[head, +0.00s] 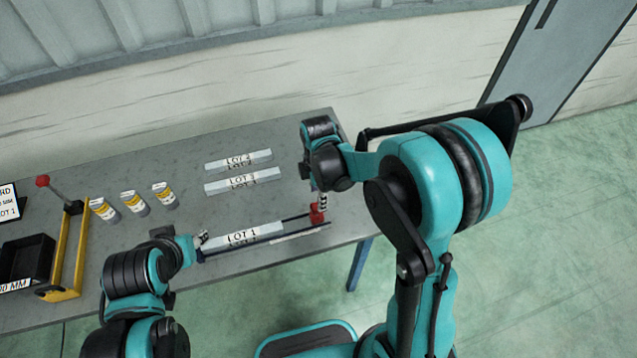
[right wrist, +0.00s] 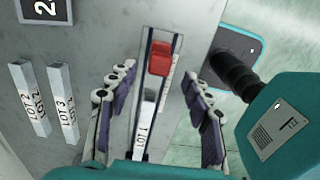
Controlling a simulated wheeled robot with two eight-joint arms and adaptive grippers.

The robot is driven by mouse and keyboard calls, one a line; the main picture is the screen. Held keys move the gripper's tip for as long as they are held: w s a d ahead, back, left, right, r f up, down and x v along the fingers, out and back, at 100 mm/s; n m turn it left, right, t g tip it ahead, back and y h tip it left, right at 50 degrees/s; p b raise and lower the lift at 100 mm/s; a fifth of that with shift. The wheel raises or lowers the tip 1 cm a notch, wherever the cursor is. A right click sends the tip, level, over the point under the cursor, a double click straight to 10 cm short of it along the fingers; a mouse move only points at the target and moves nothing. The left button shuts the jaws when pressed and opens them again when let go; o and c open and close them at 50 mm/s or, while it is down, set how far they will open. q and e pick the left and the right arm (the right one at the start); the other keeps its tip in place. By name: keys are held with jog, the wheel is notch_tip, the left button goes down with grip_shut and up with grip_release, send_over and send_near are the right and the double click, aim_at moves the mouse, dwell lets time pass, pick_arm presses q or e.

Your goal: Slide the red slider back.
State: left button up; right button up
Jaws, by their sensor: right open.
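The red slider (head: 317,212) sits at the right end of a narrow rail (head: 292,234) near the table's front edge. A pale bar marked LOT 1 (head: 242,235) lies along the same rail, left of the slider. My right gripper (head: 320,197) is over the slider, pointing down. In the right wrist view its fingers (right wrist: 160,75) are spread, one on each side of the rail, with the red slider (right wrist: 160,58) between and just beyond the tips; contact is not visible. My left gripper (head: 202,241) is at the rail's left end, beside the LOT 1 bar; its jaw opening is too small to judge.
Two more labelled bars, LOT 2 (head: 238,160) and LOT 3 (head: 242,180), lie farther back on the grey table (head: 260,135). Several yellow-labelled cylinders (head: 135,203), a yellow frame with a red-knobbed lever (head: 72,250) and a black bin (head: 25,260) stand at the left.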

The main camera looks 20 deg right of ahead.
notch_tip(320, 180, up, 7)
jog(key=shift+f, duration=0.1)
dwell(0.6)
jog(key=s+d+f+m+t+b, duration=0.1)
jog(key=s+d+m+t+b, duration=0.1)
jog(key=s+m+b, duration=0.3)
jog(key=s+d+f+m+t+b, duration=0.1)
jog(key=s+m+t+b, duration=0.3)
jog(key=m, duration=0.9)
jog(key=s+d+t, duration=0.1)
jog(key=s, duration=0.2)
jog(key=shift+s+f+b, duration=0.25)
jog(key=shift+f+b, duration=0.05)
jog(key=shift+b, duration=0.1)
